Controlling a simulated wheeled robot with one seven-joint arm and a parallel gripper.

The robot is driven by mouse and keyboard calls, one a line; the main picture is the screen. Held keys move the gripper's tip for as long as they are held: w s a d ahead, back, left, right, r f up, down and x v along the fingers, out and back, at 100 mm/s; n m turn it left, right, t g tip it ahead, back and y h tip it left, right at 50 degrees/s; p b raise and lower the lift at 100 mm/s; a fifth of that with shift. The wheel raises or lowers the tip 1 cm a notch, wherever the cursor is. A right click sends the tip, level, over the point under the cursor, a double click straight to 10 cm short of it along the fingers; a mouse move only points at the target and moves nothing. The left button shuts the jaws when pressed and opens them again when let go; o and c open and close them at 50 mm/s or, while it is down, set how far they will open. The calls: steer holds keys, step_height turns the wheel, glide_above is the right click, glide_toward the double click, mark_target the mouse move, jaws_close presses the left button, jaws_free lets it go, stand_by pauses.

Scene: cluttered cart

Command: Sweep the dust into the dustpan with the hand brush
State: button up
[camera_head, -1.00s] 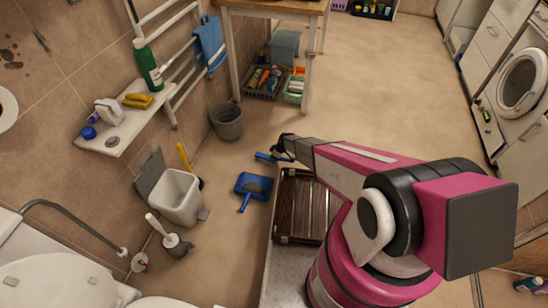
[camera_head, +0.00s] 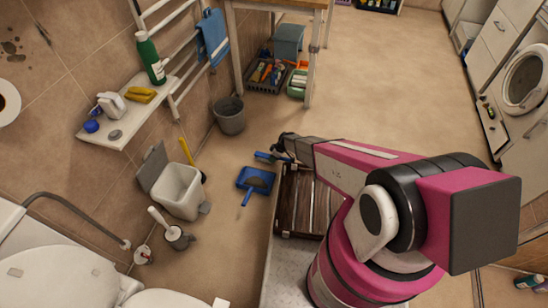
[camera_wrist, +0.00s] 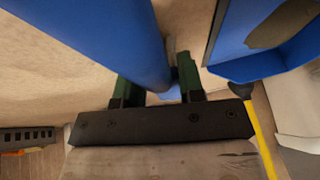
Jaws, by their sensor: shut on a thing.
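The blue hand brush (camera_head: 264,156) is held just above or at the floor in the head view; whether it touches the floor I cannot tell. Its blue body (camera_wrist: 95,40) fills the upper left of the wrist view. My gripper (camera_wrist: 160,92) is shut on it between green fingers; in the head view my gripper (camera_head: 280,148) is at the brush's right end. The blue dustpan (camera_head: 255,179) lies on the floor just below the brush in the picture, with its handle toward the viewer. A brownish-grey patch, perhaps dust, shows inside the dustpan (camera_wrist: 222,76). I cannot make out dust on the floor.
A brown slatted wooden platform (camera_head: 290,205) lies right of the dustpan, below my arm. A white pedal bin (camera_head: 180,192), a toilet brush (camera_head: 176,237) and a grey bucket (camera_head: 229,118) stand to the left. Open floor (camera_head: 400,90) lies beyond my arm.

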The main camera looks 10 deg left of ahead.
steer(key=shift+s+f, duration=0.3)
steer(key=shift+s, duration=0.45)
steer(key=shift+s+f, duration=0.3)
steer(key=shift+s, duration=0.4)
step_height(320, 180, up, 8)
steer(key=shift+w+f, duration=0.2)
steer(key=shift+w, duration=0.05)
steer(key=shift+r, duration=0.1)
